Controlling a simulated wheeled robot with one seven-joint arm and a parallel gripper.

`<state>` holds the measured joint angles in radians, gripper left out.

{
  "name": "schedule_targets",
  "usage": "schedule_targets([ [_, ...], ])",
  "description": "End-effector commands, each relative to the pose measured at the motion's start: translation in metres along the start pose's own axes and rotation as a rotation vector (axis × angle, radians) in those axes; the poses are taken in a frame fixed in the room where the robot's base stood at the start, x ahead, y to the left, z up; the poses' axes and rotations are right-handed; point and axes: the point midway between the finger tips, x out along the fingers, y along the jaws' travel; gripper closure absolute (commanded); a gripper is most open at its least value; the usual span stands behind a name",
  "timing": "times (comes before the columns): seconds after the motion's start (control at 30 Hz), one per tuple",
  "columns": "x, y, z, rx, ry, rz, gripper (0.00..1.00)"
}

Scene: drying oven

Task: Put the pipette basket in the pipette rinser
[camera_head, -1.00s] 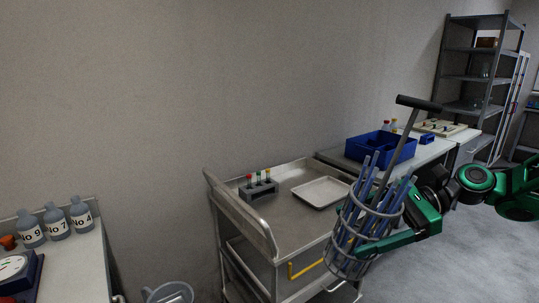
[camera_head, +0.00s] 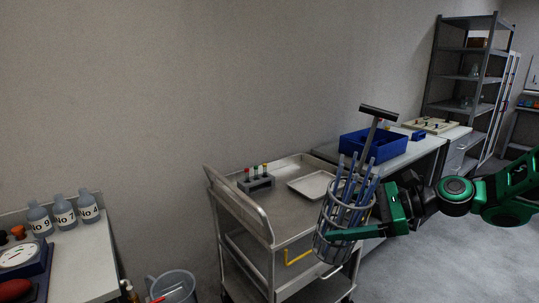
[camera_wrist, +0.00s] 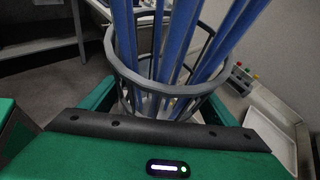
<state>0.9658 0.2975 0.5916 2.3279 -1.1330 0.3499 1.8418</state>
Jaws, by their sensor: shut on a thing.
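The pipette basket (camera_head: 338,243) is a grey wire cage with a tall T-shaped handle, full of blue pipettes. It hangs nearly upright in the air in front of the cart's right end. My green gripper (camera_head: 352,232) is shut on the basket from the right. In the wrist view the basket's ring (camera_wrist: 155,88) and several blue pipettes sit between the green fingers. A grey cylindrical vessel (camera_head: 172,286), perhaps the pipette rinser, stands low between the left bench and the cart. Its lower part is cut off by the frame, and something red shows at it.
A metal cart (camera_head: 283,225) holds a tube rack (camera_head: 257,182) and a white tray (camera_head: 311,185). A left bench (camera_head: 88,262) carries labelled bottles (camera_head: 64,211). A blue bin (camera_head: 374,146) stands on the back bench. Open floor lies at the right.

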Motion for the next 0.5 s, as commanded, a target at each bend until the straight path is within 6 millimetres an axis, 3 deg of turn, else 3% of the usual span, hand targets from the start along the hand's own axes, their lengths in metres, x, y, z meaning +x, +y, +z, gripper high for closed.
schedule_targets([
  [0.2,0.017,-0.046,-0.037,0.102,0.044,-0.235,0.58],
  [0.5,0.013,-0.103,-0.105,0.242,0.113,-0.575,0.58],
])
